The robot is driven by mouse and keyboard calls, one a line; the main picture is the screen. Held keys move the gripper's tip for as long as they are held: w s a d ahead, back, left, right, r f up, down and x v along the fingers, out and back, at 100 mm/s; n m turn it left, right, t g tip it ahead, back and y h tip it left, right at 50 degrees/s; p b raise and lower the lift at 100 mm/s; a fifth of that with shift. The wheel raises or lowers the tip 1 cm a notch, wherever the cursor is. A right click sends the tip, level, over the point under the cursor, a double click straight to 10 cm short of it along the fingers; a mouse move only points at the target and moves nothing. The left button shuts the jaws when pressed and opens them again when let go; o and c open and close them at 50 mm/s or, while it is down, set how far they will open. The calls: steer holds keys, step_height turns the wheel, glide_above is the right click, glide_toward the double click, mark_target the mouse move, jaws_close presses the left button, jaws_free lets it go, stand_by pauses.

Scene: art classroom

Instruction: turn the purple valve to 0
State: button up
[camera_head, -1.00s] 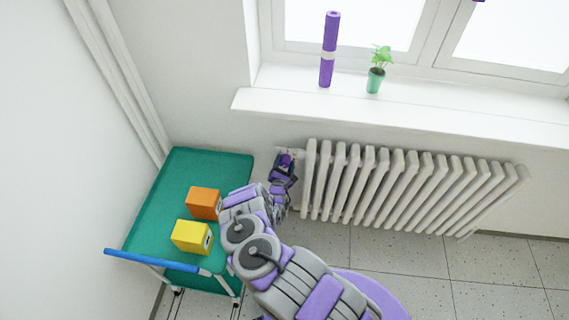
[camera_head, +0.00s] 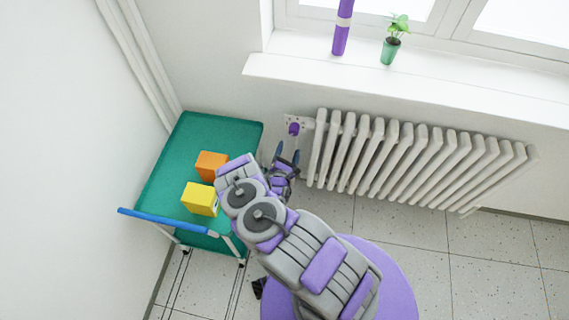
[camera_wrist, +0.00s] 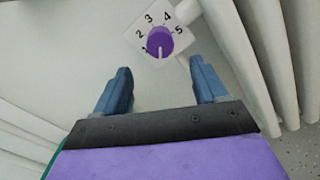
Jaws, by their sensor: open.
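The purple valve (camera_head: 294,128) is a round knob on a white plate at the left end of the radiator. In the wrist view the purple valve (camera_wrist: 160,42) shows 2, 3, 4 and 5 around its upper side and a partly visible 1 at lower left. Its white pointer line points down in the picture, just past the 1. I cannot make out a 0. My gripper (camera_head: 287,152) is open and empty, just below the valve and apart from it. In the wrist view its blue fingers (camera_wrist: 160,66) stand spread below the dial plate.
The white radiator (camera_head: 420,160) runs right of the valve. A green cart (camera_head: 165,195) with an orange box (camera_head: 210,165) and a yellow box (camera_head: 199,199) stands left of my arm. The windowsill (camera_head: 400,95) above holds a plant (camera_head: 389,50) and a purple roll (camera_head: 342,30).

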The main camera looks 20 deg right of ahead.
steer(key=v, duration=0.6)
steer(key=shift+s+a, duration=0.2)
steer(key=shift+s, duration=0.05)
